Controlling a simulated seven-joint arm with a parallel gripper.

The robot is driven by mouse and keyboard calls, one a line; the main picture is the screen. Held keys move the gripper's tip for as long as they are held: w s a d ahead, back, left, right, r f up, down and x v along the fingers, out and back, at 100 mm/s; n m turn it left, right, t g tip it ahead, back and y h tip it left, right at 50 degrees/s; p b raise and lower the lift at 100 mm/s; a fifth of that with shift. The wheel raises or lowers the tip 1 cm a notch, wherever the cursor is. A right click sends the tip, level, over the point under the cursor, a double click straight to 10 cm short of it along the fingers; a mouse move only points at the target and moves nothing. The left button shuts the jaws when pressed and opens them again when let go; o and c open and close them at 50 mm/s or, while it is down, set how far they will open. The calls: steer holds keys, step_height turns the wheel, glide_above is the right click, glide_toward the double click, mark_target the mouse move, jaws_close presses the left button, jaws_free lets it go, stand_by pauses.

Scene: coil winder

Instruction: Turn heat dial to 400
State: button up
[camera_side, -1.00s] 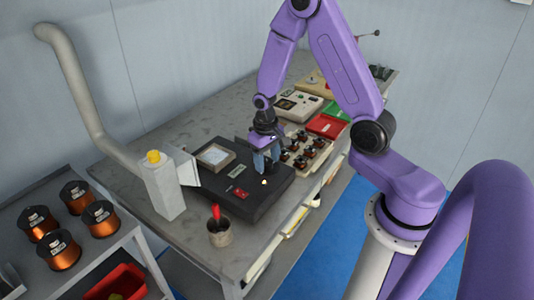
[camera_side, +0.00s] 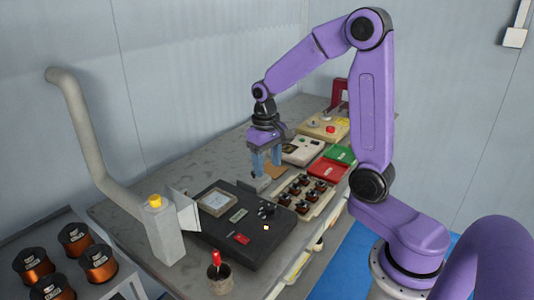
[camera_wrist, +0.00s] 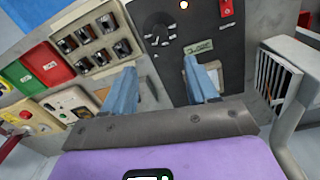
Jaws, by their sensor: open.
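The black control box (camera_side: 262,247) sits on the grey bench. Its round black heat dial (camera_side: 265,211) shows near the right rear of its top, next to a small label display and a red switch. In the wrist view the dial (camera_wrist: 158,36) shows with white marks around it, too small to read; its setting cannot be told. My gripper (camera_side: 266,166) is open and empty, pointing down, raised above the bench behind the box and apart from the dial. In the wrist view its two blue fingers (camera_wrist: 160,68) are spread, with the dial beyond them.
A grey duct post (camera_side: 163,227) with a yellow knob (camera_side: 154,201) stands left.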

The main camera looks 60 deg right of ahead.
steer(key=shift+r, duration=1.4)
steer(key=shift+a, duration=0.1)
steer(key=s+a+n, duration=0.8)
steer(key=s+a, duration=0.2)
steer(key=s+a+f+n+y, duration=0.1)
steer(key=s+n, duration=0.5)
steer(key=s, duration=0.7)
steer(key=shift+s+a+n, duration=0.25)
steer(key=shift+s+n, duration=0.1)
steer(key=shift+n, duration=0.05)
